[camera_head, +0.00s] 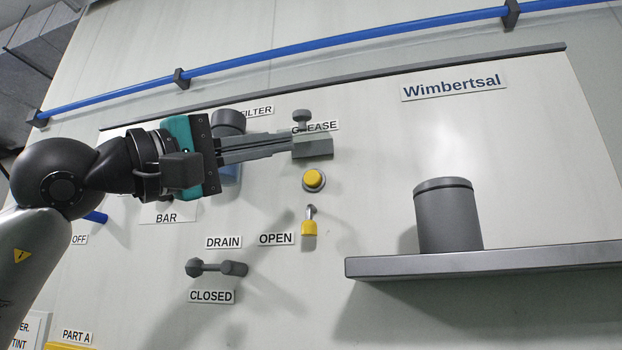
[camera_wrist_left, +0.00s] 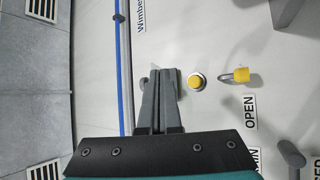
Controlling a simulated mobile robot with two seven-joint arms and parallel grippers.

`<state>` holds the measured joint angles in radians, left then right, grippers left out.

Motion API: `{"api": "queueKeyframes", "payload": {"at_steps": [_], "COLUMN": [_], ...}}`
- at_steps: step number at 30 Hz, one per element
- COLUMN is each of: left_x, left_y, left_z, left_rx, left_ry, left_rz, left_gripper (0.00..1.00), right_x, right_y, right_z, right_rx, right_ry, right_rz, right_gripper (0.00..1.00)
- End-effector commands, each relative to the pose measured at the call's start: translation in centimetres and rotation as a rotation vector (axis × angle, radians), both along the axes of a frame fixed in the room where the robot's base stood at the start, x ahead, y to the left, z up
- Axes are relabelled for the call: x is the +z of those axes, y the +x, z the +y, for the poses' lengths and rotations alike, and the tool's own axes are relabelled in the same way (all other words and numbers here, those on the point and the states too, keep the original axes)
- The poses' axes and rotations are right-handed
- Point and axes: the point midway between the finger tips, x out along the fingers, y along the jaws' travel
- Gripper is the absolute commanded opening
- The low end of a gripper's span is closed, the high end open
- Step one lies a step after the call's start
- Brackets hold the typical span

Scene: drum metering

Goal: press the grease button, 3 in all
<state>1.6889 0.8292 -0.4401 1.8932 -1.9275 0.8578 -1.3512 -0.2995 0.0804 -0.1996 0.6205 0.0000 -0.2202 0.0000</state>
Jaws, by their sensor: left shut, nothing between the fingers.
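The yellow round button (camera_head: 314,180) sits in a metal ring on the pale panel, below the GREASE label (camera_head: 328,126). It also shows in the left wrist view (camera_wrist_left: 196,82), right of the fingertips. My left gripper (camera_head: 314,147) is shut and empty. Its fingertips are in front of the panel just above the button in the head view and partly cover the GREASE label. They do not cover the button; their gap to the panel is hard to judge. My right gripper is not in view.
A grey knob (camera_head: 301,117) shows just above the fingertips. A yellow padlock (camera_head: 309,228) hangs below the button. The DRAIN lever (camera_head: 216,268) is lower left. A shelf (camera_head: 480,263) with a dark grey cylinder (camera_head: 448,217) juts out at right. A blue pipe (camera_head: 350,42) crosses above.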

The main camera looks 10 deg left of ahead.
Motion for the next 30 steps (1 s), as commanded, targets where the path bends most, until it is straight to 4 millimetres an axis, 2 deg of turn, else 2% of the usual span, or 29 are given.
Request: {"api": "queueKeyframes", "payload": {"at_steps": [7,21,30], "left_x": [0.1,0.2,0.0], "left_y": [0.9,7.1,8.8], "left_z": [-0.1,-0.4,-0.4], "left_rx": [-0.004,-0.005,-0.004], "left_ry": [-0.001,-0.001,-0.002], "left_rz": [0.002,0.005,0.000], "left_gripper": [0.00,0.00,0.00], "right_x": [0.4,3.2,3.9], "right_y": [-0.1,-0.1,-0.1], "right_z": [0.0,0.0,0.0], "right_rx": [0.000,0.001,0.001], "right_ry": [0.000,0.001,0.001], "right_rz": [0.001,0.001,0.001], "right_gripper": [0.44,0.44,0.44]}}
